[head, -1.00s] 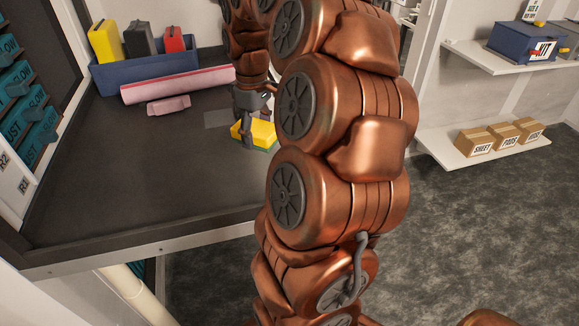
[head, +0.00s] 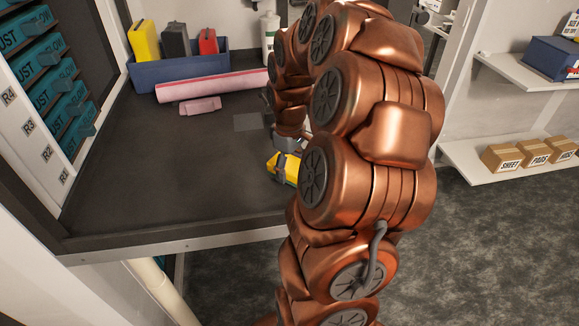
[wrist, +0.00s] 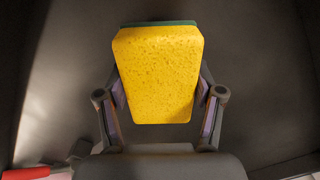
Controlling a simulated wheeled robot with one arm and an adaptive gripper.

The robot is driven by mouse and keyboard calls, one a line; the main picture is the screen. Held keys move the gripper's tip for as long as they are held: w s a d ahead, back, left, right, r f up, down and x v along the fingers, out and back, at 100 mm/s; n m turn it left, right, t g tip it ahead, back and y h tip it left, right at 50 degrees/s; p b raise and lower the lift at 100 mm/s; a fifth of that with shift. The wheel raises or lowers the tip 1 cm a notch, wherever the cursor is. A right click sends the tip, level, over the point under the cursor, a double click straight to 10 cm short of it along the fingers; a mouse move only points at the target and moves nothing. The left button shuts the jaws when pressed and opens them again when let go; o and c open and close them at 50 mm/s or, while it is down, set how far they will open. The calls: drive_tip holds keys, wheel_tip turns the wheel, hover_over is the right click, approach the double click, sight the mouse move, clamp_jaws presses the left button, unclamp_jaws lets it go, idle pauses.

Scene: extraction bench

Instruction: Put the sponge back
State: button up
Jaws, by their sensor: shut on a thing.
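The sponge (head: 292,166) is a yellow block with a green scouring side. In the head view it is partly hidden behind my gripper (head: 280,172) and my arm, over the front right part of the dark bench. In the wrist view the sponge (wrist: 158,70) fills the space between the two fingers of my gripper (wrist: 160,97). The fingers press on its two sides, and the green layer shows along its far edge. I cannot tell how high it is above the bench.
A blue bin (head: 180,71) with yellow, dark and red items stands at the back left. A pink roll (head: 212,85) and small pink block (head: 200,105) lie before it. A flat grey rectangle (head: 252,121) marks the bench. A white bottle (head: 269,35) stands behind. The left bench is clear.

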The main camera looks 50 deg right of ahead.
sight(289, 163)
drive_tip(key=shift+f, duration=0.5)
drive_tip(key=shift+f, duration=0.1)
drive_tip(key=shift+f, duration=0.15)
drive_tip(key=o, duration=1.1)
drive_tip(key=shift+r+b, duration=2.05)
drive_tip(key=shift+r, duration=4.2)
